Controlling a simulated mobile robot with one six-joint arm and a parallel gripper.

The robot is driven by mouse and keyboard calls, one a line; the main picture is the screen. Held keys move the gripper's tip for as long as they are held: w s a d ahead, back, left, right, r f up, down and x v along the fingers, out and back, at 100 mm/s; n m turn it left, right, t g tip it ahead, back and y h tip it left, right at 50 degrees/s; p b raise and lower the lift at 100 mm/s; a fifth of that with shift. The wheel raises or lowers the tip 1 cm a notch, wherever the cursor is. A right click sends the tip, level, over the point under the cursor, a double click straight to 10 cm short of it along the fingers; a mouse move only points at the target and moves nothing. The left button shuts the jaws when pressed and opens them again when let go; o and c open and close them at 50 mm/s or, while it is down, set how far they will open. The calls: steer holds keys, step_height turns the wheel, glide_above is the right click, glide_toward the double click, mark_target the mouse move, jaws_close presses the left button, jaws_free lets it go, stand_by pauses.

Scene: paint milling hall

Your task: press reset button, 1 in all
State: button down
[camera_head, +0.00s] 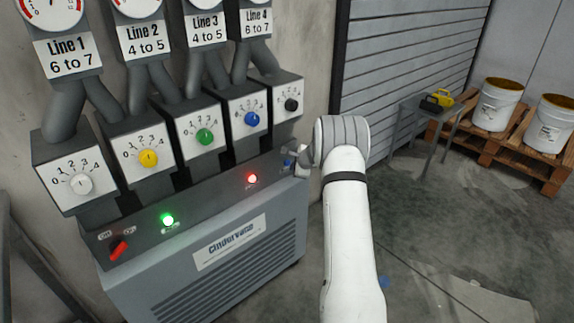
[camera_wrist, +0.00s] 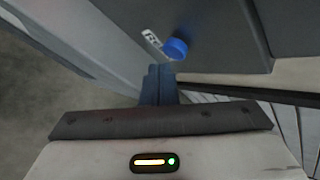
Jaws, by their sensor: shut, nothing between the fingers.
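The reset button is a round blue knob (camera_wrist: 175,48) with a small white label, partly cut off from view, on the panel's grey face in the wrist view. In the head view a bit of blue (camera_head: 288,163) shows at the right end of the console front, largely hidden by my wrist. My gripper (camera_wrist: 158,71) is shut and empty. Its fingertips appear just below and left of the button in the wrist view; I cannot tell whether they touch it.
The grey console (camera_head: 215,290) carries a lit red lamp (camera_head: 252,179), a lit green lamp (camera_head: 168,220), a red switch (camera_head: 119,248) and several dials above. A small table (camera_head: 428,112) and white buckets (camera_head: 497,105) on a pallet stand at right. The floor between is open.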

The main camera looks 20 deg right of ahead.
steer(key=shift+w+a, duration=0.1)
steer(key=shift+w, duration=0.2)
steer(key=shift+w+a+p, duration=0.15)
steer(key=shift+w+p, duration=0.25)
steer(key=shift+p, duration=0.1)
stand_by(0.4)
steer(key=shift+s+f+b, duration=0.1)
steer(key=shift+s+b, duration=0.05)
steer(key=shift+b, duration=0.15)
steer(key=shift+s+d+b, duration=0.2)
steer(key=shift+s+b, duration=0.15)
steer(key=shift+b, duration=0.2)
steer(key=shift+s+d, duration=0.1)
steer(key=shift+s, duration=0.2)
steer(key=shift+b, duration=0.35)
